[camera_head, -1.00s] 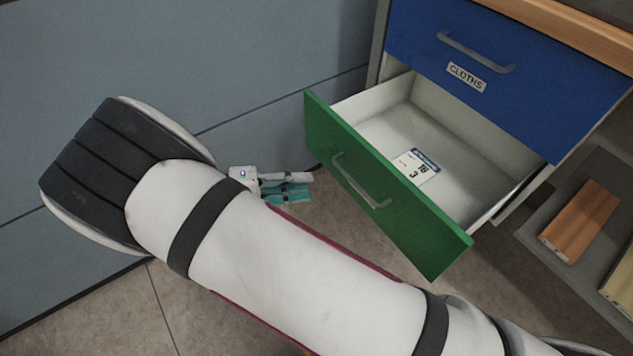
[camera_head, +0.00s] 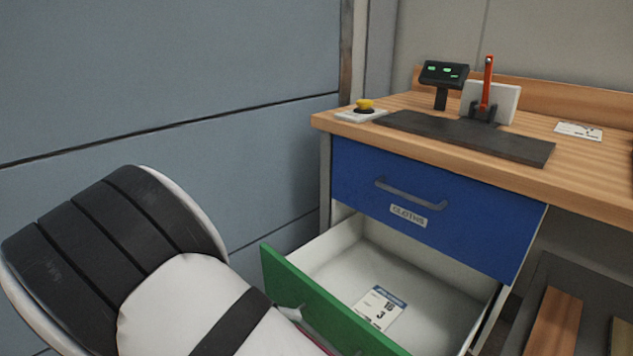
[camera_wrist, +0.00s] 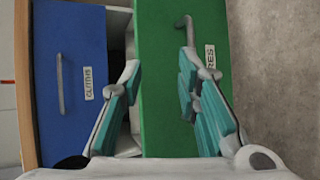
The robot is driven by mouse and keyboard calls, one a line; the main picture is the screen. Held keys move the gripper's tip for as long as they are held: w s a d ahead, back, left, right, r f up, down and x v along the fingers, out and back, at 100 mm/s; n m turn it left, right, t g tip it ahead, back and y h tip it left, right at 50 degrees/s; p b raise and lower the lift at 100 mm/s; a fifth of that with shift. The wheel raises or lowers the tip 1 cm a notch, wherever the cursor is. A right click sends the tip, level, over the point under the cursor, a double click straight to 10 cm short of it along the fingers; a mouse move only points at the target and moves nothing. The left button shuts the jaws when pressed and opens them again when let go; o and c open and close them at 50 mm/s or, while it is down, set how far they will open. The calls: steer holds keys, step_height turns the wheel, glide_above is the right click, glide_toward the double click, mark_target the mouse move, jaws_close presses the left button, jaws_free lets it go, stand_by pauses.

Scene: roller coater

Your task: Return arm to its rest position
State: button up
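My arm crosses the lower left of the head view, its white and black links large in front. My gripper (camera_wrist: 163,75) shows in the wrist view with its two teal-padded fingers spread apart and nothing between them. It faces the green drawer front (camera_wrist: 158,100). The right finger overlaps the line of the drawer handle (camera_wrist: 180,22); I cannot tell whether they touch. In the head view the gripper is almost wholly hidden behind my arm.
The open green drawer (camera_head: 285,285) sticks out below the shut blue drawer (camera_head: 350,180), with a printed card (camera_head: 378,307) inside. The wooden bench top (camera_head: 590,175) carries a yellow button (camera_head: 364,105), a small display (camera_head: 444,75) and a red-handled tool (camera_head: 487,80). A blue-grey wall (camera_head: 150,80) stands left.

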steer(key=s+d+r+m+g+y, duration=0.1)
steer(key=s+d+r+g+y, duration=0.25)
steer(key=d+r, duration=0.5)
steer(key=s+d+r+m+g+y, duration=0.2)
steer(key=s+d+r+y, duration=0.15)
steer(key=d+r, duration=0.55)
steer(key=s+d+m+t+y, duration=0.1)
steer(key=s+d+t+y, duration=0.2)
steer(key=s, duration=0.6)
steer(key=s+d+t+y, duration=0.1)
steer(key=s+d+y, duration=0.3)
steer(key=s, duration=0.5)
step_height(320, 180, up, 33)
steer(key=d+t+p, duration=0.1)
steer(key=t+p, duration=0.2)
steer(key=p, duration=2.7)
steer(key=shift+d+r+h+p, duration=0.15)
steer(key=shift+d+h+p, duration=0.15)
steer(key=shift+p, duration=0.1)
steer(key=shift+s+t, duration=0.1)
steer(key=shift+t, duration=0.15)
